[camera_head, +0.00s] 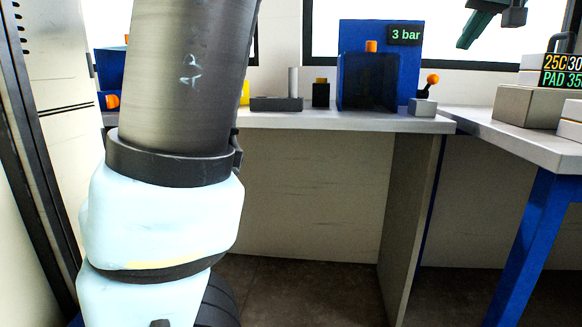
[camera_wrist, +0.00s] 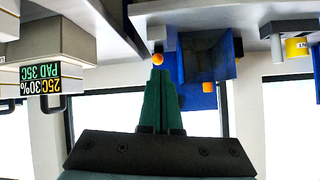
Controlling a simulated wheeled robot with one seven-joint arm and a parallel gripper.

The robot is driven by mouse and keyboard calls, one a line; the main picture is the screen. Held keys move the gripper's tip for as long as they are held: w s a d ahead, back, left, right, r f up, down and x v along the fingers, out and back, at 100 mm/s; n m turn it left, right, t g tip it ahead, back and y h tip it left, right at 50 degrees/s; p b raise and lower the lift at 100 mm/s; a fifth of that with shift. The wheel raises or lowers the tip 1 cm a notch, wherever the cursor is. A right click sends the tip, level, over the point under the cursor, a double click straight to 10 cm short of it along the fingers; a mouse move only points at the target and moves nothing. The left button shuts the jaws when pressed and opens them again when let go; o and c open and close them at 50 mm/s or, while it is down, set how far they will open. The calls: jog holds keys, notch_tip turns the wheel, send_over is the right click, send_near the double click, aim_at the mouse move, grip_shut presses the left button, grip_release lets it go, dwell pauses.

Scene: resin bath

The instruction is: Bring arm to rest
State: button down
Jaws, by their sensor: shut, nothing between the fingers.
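My gripper (camera_head: 466,42) shows at the top right of the head view, raised in front of the window and above the benches. Only its dark green fingers and part of a dark mount are in that view. In the wrist view, which is upside down, my gripper (camera_wrist: 158,72) has its two green fingers together with nothing between them. Their tips overlap the orange-knobbed lever (camera_wrist: 157,60) in the picture. The head view shows the fingers well above that lever (camera_head: 432,79), apart from it. My arm's thick grey and pale blue links fill the left of the head view.
A blue unit reading "3 bar" (camera_head: 354,30) stands on the back bench (camera_head: 300,120), beside a small black block (camera_head: 320,93) and a grey block with a post (camera_head: 276,103). The right bench (camera_head: 530,143) bears a beige box (camera_head: 525,106) and a PAD 35C display (camera_head: 564,72). Open floor lies between.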

jog(key=w+a+f+g+y, duration=0.1)
jog(key=w+a+f+g, duration=0.2)
jog(key=a+f, duration=0.75)
jog(key=w+a+f+g+y, duration=0.1)
jog(key=w+a+f+g, duration=0.1)
jog(key=a+f, duration=0.8)
jog(key=s+a+f+n+g, duration=0.1)
jog(key=s+a+f+g, duration=0.1)
jog(key=s+a+f, duration=0.6)
jog(key=s+a+f+n+g, duration=0.2)
jog(key=s+a+f, duration=0.2)
jog(key=a+f, duration=0.7)
notch_tip(320, 180, up, 28)
jog(key=p, duration=2.8)
jog(key=shift+s+a+r+p, duration=0.2)
jog(key=shift+a+p, duration=0.1)
